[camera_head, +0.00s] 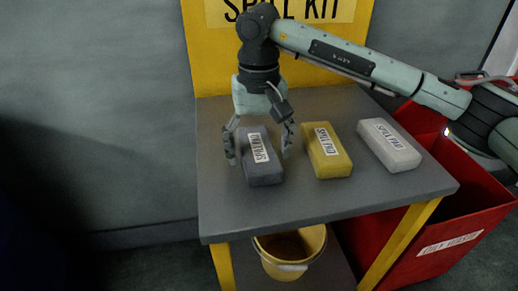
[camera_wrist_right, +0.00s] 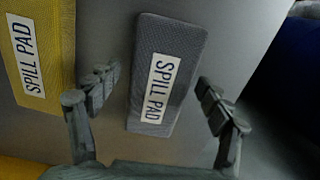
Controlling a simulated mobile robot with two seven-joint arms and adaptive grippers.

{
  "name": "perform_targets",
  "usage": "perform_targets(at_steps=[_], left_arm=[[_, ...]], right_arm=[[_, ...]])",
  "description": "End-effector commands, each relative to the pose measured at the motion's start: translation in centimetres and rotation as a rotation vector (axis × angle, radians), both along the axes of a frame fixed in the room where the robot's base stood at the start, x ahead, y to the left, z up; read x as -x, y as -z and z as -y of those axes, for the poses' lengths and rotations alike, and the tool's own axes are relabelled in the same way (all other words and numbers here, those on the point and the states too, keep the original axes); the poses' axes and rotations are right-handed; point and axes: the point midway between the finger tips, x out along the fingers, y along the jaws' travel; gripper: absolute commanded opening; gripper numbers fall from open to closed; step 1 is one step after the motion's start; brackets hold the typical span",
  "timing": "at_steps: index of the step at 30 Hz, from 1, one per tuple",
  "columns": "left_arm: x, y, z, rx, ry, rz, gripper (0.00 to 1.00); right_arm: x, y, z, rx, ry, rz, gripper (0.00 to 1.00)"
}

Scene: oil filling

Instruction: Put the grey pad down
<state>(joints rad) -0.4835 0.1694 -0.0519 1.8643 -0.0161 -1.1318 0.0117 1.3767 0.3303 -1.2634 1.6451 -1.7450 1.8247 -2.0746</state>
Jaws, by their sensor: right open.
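The grey pad (camera_head: 264,173), dark with a white SPILL PAD label, lies flat on the grey table top (camera_head: 325,198) at the left of a row of pads. My right gripper (camera_head: 258,155) is open above it, with one finger on each side of the pad. In the right wrist view the grey pad (camera_wrist_right: 166,75) lies between the spread fingers of the gripper (camera_wrist_right: 158,104), with a gap on both sides. My left gripper is not in view.
A yellow pad (camera_head: 328,151) and a light pad (camera_head: 389,146) lie to the right on the table. A yellow SPILL KIT board (camera_head: 215,60) stands behind. A yellow bucket (camera_head: 291,254) sits below, and a red bin (camera_head: 470,205) stands at the right. The table's front is clear.

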Motion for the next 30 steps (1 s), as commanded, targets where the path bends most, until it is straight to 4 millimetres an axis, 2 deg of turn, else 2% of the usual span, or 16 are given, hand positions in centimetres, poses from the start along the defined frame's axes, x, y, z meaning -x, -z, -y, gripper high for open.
perform_targets(at_steps=[3,12,18,23,30], left_arm=[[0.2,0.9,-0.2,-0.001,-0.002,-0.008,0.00],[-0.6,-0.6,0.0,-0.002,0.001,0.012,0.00],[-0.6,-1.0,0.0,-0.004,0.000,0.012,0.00],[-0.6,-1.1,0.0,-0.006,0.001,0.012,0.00],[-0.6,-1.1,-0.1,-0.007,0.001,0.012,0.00]], right_arm=[[-0.1,-1.4,0.0,-0.001,0.000,0.005,0.79],[-0.1,-8.0,-0.1,-0.001,0.000,0.005,0.79],[0.0,-11.1,0.0,0.001,0.000,0.002,0.79],[0.0,-12.0,0.0,-0.001,-0.001,0.000,0.79],[0.0,-12.2,0.0,0.000,-0.001,0.000,0.79]])
